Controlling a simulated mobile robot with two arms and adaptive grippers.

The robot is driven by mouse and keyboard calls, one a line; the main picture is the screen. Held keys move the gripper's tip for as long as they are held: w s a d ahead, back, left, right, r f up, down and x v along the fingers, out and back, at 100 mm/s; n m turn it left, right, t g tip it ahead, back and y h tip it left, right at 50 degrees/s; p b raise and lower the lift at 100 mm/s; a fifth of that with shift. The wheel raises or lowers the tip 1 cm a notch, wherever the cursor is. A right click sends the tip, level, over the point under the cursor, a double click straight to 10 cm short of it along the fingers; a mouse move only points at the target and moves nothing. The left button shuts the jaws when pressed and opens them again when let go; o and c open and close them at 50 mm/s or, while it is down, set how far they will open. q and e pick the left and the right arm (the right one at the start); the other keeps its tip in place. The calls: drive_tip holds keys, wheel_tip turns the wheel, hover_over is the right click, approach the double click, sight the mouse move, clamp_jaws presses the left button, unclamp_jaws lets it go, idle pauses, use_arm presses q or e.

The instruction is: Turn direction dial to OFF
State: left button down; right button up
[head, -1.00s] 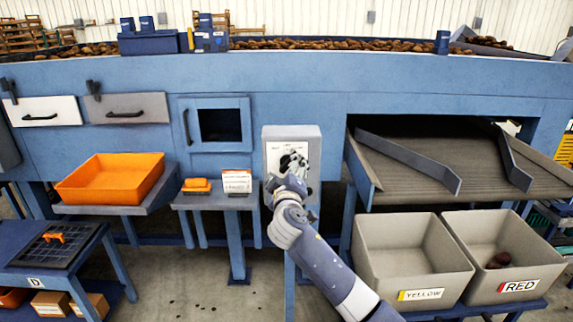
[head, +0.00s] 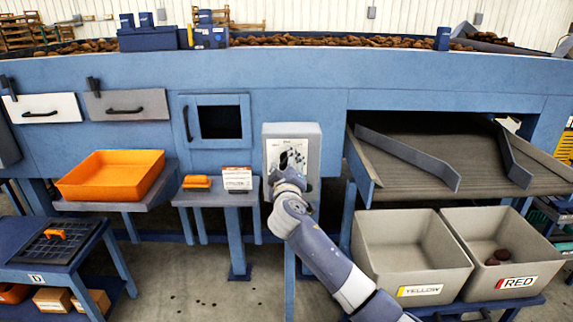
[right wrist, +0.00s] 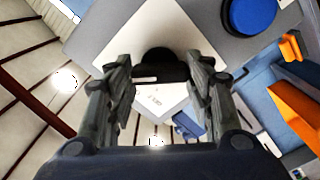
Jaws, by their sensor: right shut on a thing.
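The grey control box (head: 313,140) stands on a post in the middle of the head view, with a white panel on its front. My right gripper (head: 292,160) is at this panel and covers most of it. In the right wrist view the black direction dial (right wrist: 161,62) sits on the white plate (right wrist: 160,22), between the two fingers of my right gripper (right wrist: 160,78). The fingers are shut on the dial. Its pointer and the position labels cannot be read. My left gripper is not in view.
A large blue button (right wrist: 252,14) is beside the plate in the right wrist view. An orange tray (head: 112,178) and a small table (head: 215,196) stand left of the box. A sloped chute (head: 425,165) and the YELLOW (head: 400,265) and RED (head: 510,262) bins are at right.

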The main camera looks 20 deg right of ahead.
drive_tip(key=n+p, duration=0.1)
drive_tip(key=n, duration=0.2)
drive_tip(key=shift+n+p, duration=0.3)
drive_tip(key=shift+n, duration=0.1)
drive_tip(key=shift+f+n+p, duration=0.1)
drive_tip(key=shift+n+p, duration=0.7)
drive_tip(key=shift+n, duration=1.1)
drive_tip(key=o, duration=1.1)
drive_tip(key=shift+c, duration=0.2)
drive_tip(key=shift+s+a, duration=0.1)
drive_tip(key=v, duration=1.1)
drive_tip(key=shift+s, duration=0.35)
